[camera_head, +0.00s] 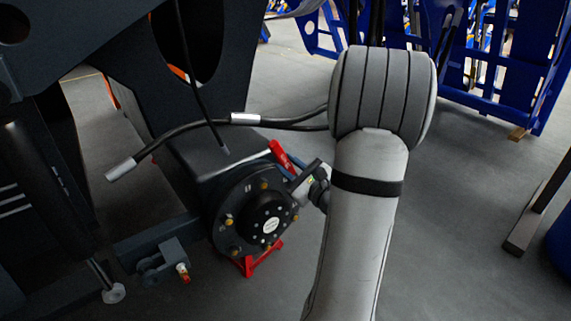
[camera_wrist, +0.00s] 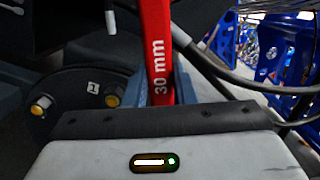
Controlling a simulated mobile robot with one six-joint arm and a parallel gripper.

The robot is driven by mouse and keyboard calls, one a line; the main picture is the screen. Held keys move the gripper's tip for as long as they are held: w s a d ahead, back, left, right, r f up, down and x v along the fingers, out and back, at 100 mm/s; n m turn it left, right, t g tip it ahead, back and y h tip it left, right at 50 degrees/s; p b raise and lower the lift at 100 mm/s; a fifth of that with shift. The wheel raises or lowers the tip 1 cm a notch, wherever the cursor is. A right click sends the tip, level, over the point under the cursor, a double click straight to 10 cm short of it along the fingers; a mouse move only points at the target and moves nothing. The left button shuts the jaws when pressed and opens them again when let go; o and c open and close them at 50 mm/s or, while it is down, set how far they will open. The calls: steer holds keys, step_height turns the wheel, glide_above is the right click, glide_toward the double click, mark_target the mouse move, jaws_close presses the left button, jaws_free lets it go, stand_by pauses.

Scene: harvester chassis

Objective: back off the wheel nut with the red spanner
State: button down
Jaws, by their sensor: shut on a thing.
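The red spanner (camera_head: 279,154), marked "30 mm", stands nearly upright in the wrist view (camera_wrist: 158,50). My gripper (camera_head: 304,180) is shut on it; in the wrist view its fingers (camera_wrist: 167,88) lie on both sides of the shaft. The dark round wheel hub (camera_head: 232,208) carries several yellow-capped wheel nuts (camera_head: 229,220). Two nuts, one of them here (camera_wrist: 113,101), show left of the spanner in the wrist view, by a plate marked "1". My gripper is at the hub's upper right. Spanner ends are hidden or cut off, so I cannot tell whether it sits on a nut.
A red stand (camera_head: 262,258) is under the hub. A black hose (camera_head: 285,123) runs above the hub, and behind the spanner in the wrist view. Dark chassis parts fill the left. Blue frames (camera_head: 505,60) stand at the back right. The grey floor (camera_head: 460,200) at right is mostly free.

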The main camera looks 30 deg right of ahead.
steer(key=shift+s+d, duration=0.15)
steer(key=shift+s, duration=1.25)
steer(key=s+b, duration=0.6)
steer(key=s, duration=0.1)
steer(key=shift+s+d+b, duration=0.15)
steer(key=shift+d+b, duration=0.1)
steer(key=shift+b, duration=0.15)
